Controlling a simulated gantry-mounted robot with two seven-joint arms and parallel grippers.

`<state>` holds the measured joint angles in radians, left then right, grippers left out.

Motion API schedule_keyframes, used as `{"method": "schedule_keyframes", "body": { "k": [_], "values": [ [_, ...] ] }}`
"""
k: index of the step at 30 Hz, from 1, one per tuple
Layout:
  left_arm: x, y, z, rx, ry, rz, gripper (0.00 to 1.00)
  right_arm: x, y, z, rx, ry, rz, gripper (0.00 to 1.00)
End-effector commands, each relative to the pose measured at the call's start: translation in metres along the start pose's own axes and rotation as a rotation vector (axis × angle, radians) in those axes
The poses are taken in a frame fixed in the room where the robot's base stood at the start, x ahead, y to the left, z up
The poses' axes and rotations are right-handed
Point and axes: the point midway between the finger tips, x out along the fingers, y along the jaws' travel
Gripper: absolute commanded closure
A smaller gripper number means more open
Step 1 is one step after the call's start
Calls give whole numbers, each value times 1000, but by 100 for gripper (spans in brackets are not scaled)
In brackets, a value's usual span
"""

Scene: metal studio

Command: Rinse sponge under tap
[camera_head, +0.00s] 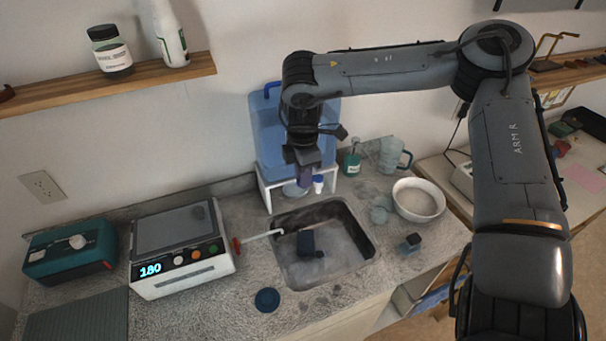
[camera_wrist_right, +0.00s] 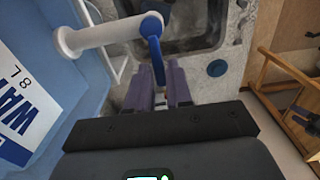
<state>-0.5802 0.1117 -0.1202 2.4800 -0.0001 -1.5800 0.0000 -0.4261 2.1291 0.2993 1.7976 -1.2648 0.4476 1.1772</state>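My right gripper (camera_head: 304,180) points down in front of the blue water jug (camera_head: 265,130), above the back of the sink. In the right wrist view, the white tap (camera_wrist_right: 105,35) has a blue lever (camera_wrist_right: 156,60) whose end lies between the purple fingers of my right gripper (camera_wrist_right: 161,80). The narrow gap is about the lever's width, so they look shut on it. A small dark block (camera_head: 306,242) lies in the sink (camera_head: 345,258). Another dark block (camera_head: 412,240) sits on the counter to its right. I cannot tell for sure which is the sponge. My left gripper is out of view.
A white device (camera_head: 180,245) reading 180 and a teal box (camera_head: 70,252) stand left. A white-handled tool (camera_head: 262,236) lies across the sink's left edge. A blue round item (camera_head: 267,300) is in front; a white bowl (camera_head: 418,200) and jug (camera_head: 390,155) stand right.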

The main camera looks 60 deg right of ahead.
Motion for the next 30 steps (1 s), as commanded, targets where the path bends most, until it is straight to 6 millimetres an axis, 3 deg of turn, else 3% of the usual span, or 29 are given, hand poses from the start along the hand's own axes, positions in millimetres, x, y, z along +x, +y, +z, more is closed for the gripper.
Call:
{"method": "schedule_keyframes", "body": {
  "k": [4, 17, 30],
  "values": [
    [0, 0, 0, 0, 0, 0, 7, 0, 0, 0, 0, 0, 0, 100],
    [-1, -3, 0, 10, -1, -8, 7, -1, -3, 0, -62, -1, 0, 100],
    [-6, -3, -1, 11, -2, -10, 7, -2, -16, 2, -356, 0, 1, 100]
  ]
}}
